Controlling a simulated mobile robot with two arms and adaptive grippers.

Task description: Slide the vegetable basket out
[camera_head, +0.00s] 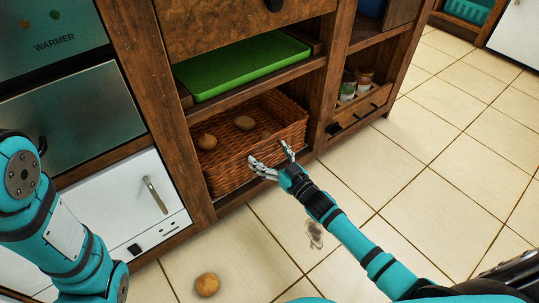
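The brown wicker vegetable basket (229,168) sits in the lower bay of the wooden shelving, with a few potatoes (244,123) in it. My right gripper (271,160) is at the basket's front right part, its fingers spread apart. One finger overlaps the front wall and the other is near the right end. I cannot tell whether they touch the wicker. My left arm (40,215) comes in at the left; its gripper is out of view.
A potato (207,284) lies on the tiled floor in front of the shelving. A green tray (243,64) rests on the shelf above the basket. A wooden drawer with jars (359,84) is to the right. A white door with a handle (155,195) is to the left. The floor (440,140) at right is clear.

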